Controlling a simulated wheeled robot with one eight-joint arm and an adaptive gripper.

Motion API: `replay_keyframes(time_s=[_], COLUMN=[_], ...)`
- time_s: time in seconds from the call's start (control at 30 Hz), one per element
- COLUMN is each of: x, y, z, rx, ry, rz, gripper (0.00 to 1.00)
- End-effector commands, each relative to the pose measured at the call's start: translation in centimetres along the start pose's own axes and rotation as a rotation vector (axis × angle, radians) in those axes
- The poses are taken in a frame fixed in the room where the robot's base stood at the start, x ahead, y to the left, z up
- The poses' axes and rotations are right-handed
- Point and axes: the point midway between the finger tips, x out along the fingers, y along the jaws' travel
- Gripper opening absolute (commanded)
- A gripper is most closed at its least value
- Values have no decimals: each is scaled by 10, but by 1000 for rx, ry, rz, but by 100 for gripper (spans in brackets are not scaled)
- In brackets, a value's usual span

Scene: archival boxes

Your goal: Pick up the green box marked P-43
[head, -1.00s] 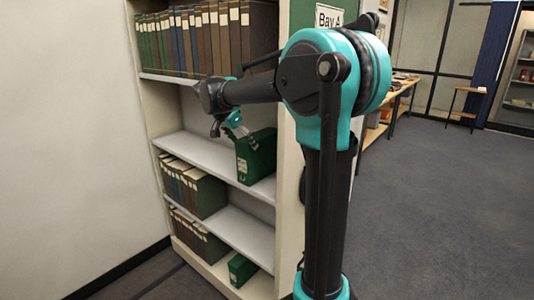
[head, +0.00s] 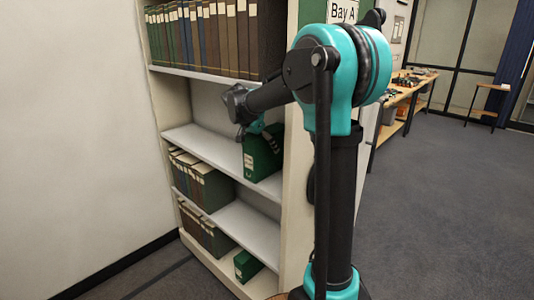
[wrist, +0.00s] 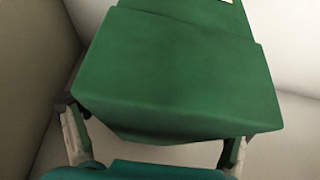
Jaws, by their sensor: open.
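A green box (head: 264,158) with a pale label stands on the middle shelf of the bookcase; the label is too small to read. A second, smaller-looking green box (head: 246,265) lies on the bottom shelf, its mark also unreadable. My gripper (head: 266,131) is open at the upper part of the box on the middle shelf. In the wrist view the green box (wrist: 180,75) fills the middle, and my gripper's fingers (wrist: 155,148) show at its left and right sides. The box hides parts of both fingers, and I cannot tell if they touch it.
The bookcase's side panel (head: 296,190) stands close to the right of the box. Rows of dark bound volumes (head: 210,35) fill the shelf above, with more volumes (head: 200,185) below. The middle shelf (head: 205,142) is bare left of the box.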

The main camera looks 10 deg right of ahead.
Motion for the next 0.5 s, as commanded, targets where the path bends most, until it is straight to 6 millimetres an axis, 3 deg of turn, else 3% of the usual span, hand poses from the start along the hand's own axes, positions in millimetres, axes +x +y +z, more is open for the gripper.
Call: replay_keyframes(time_s=[0.3,0.5], x=[5,5], y=[0,0], z=[0,0], rx=[0,0], ry=[0,0], rz=[0,0], gripper=[83,58])
